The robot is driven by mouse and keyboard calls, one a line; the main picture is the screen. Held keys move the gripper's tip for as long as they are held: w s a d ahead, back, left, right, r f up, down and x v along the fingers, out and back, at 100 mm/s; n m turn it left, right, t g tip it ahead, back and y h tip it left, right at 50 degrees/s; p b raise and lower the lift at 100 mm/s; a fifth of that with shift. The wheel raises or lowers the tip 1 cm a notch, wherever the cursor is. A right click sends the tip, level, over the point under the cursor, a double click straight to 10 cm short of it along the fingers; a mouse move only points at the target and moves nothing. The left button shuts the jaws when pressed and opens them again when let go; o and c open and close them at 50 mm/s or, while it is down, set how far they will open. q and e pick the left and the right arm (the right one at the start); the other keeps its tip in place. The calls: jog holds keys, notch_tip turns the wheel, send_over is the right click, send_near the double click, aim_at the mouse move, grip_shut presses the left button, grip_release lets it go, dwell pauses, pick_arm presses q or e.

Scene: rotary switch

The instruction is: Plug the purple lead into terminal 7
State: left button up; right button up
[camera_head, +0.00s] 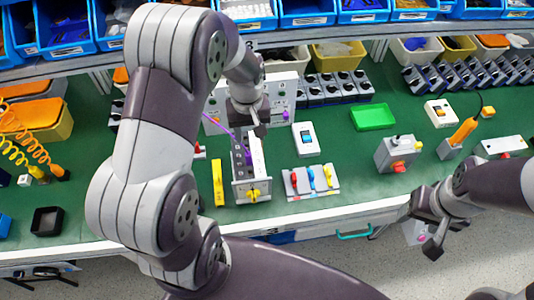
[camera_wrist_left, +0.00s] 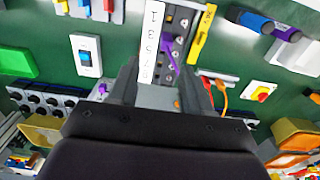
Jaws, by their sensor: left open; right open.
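The purple lead (camera_head: 220,123) arcs in from the left; a purple piece (camera_wrist_left: 170,58) shows at the terminals in the wrist view. I cannot read which terminal is 7. My left gripper (camera_head: 258,128) is open above the strip's far end. My right gripper (camera_head: 427,232) is open and empty beyond the bench's front edge.
A yellow bar (camera_head: 217,183) lies left of the unit. A plate with coloured levers (camera_head: 311,181) and a white blue-switch box (camera_head: 306,139) lie right. A green tray (camera_head: 373,117) is farther right. Bins line the back.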

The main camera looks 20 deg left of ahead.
aim_at(248, 154)
pick_arm(q)
jog(key=f, duration=0.2)
jog(key=s+a+f, duration=0.1)
jog(key=shift+f, duration=0.3)
jog(key=shift+w+d+f+p, duration=0.25)
jog(key=shift+f+p, duration=0.05)
jog(key=shift+f, duration=0.2)
jog(key=shift+w+d+f+p, duration=0.2)
jog(key=shift+f+p, duration=0.05)
jog(key=shift+f, duration=0.25)
jog(key=f, duration=0.2)
jog(key=s+f+p, duration=0.1)
jog(key=f, duration=0.1)
jog(key=shift+a, duration=0.3)
jog(key=shift+a+f, duration=0.15)
jog(key=shift+f, duration=0.1)
jog(key=shift+w, duration=0.15)
jog(key=shift+c, duration=0.7)
jog(key=shift+d, duration=0.2)
jog(key=c, duration=0.5)
grip_shut()
jog(key=shift+a, duration=0.1)
pick_arm(e)
notch_tip(248, 154, up, 2)
jog(key=shift+a+r, duration=0.15)
jog(key=shift+r, duration=0.05)
